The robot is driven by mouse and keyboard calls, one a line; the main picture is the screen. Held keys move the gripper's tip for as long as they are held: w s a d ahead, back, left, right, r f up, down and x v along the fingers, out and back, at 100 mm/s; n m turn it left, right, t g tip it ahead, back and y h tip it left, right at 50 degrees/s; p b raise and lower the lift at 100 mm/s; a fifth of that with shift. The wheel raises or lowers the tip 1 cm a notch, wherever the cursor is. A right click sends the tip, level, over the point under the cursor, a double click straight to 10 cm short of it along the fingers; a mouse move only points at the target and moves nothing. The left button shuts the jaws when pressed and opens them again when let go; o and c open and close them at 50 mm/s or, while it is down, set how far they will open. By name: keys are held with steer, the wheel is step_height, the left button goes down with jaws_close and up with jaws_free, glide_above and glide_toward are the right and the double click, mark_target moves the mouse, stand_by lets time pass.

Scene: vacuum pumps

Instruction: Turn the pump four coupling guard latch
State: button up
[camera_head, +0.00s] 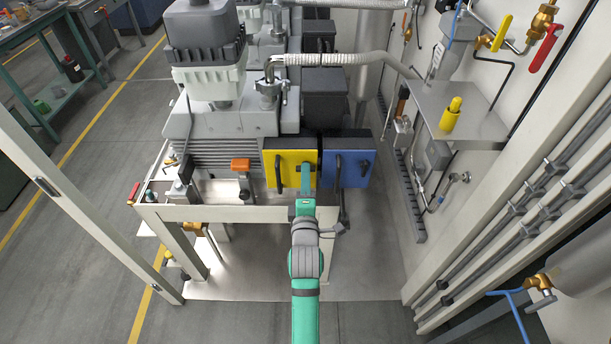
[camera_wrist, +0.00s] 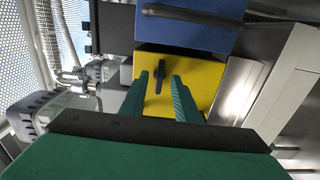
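The yellow guard box (camera_head: 291,158) sits at the front of the pump, left of a blue box. It also shows in the wrist view (camera_wrist: 203,78). A black latch handle (camera_wrist: 159,77) stands on its face and shows between my fingers. My gripper (camera_head: 307,180) reaches up to the right part of the yellow face in the head view. In the wrist view my gripper (camera_wrist: 161,80) is open, one green finger on each side of the latch. Whether a finger touches the latch I cannot tell. A dark vertical bar (camera_head: 279,172) shows on the left part of the yellow face.
The blue box (camera_head: 349,168) with its own black handle (camera_head: 339,170) adjoins on the right. An orange-handled part (camera_head: 240,166) stands to the left. A pale frame (camera_head: 225,212) runs below the pump. A wall with pipes and valves is at the right; open floor lies left.

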steer(key=shift+s, duration=0.4)
steer(key=s, duration=0.6)
stand_by(0.5)
stand_by(0.4)
steer(key=s+f+m+g, duration=0.1)
steer(key=s+f+m, duration=0.35)
steer(key=s, duration=0.55)
steer(key=s+f+m, duration=0.3)
steer(key=s+f, duration=0.2)
steer(key=s, duration=0.5)
steer(key=s+r+m+g, duration=0.1)
steer(key=s+m, duration=0.9)
steer(key=s, duration=1)
steer(key=shift+s+r+g, duration=0.15)
steer(key=shift+r+g, duration=0.1)
steer(key=shift+g, duration=0.05)
